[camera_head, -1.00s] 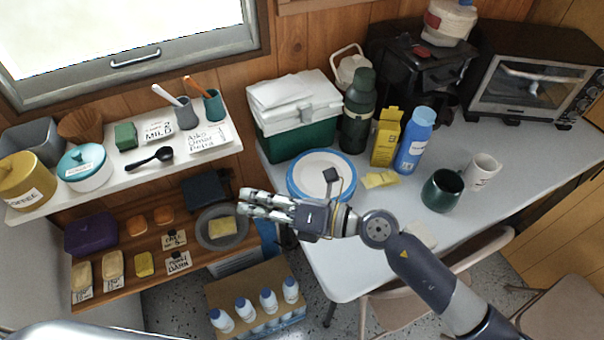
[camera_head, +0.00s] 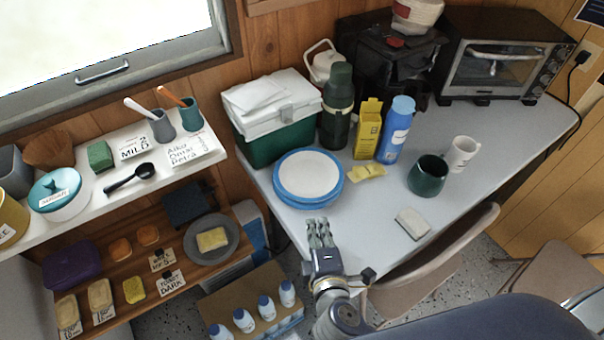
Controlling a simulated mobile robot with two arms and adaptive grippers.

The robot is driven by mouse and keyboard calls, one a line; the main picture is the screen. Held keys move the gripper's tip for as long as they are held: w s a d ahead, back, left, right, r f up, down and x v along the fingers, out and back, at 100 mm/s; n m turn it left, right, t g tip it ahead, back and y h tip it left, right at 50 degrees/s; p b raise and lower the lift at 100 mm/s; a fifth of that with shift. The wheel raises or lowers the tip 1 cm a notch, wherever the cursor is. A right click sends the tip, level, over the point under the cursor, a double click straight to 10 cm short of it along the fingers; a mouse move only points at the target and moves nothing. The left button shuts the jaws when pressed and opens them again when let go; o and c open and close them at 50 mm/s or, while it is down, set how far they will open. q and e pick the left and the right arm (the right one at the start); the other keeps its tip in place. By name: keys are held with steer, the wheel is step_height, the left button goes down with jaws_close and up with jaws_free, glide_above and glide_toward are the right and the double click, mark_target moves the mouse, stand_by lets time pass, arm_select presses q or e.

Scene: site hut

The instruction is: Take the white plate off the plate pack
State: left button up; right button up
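The white plate (camera_head: 309,173) lies on top of the plate pack (camera_head: 335,200), a short stack of blue plates on the left part of the grey table. My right gripper (camera_head: 319,224) is in front of the pack, near the table's front edge, apart from the plates. Its fingers point toward the pack and nothing shows between them. The fingers look close together, and I cannot tell whether they are open or shut. My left gripper is not in view.
Behind the pack stand a green and white cooler (camera_head: 275,118), a dark green flask (camera_head: 337,104), a yellow box (camera_head: 367,128) and a blue bottle (camera_head: 396,129). Yellow packets (camera_head: 366,172) lie right of the pack. A green mug (camera_head: 428,175) and white block (camera_head: 413,223) stand farther right.

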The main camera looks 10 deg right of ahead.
mark_target(311, 200)
steer(key=x, duration=0.4)
steer(key=shift+w, duration=0.4)
steer(key=shift+p+x, duration=0.7)
steer(key=shift+x, duration=1.95)
jaws_close()
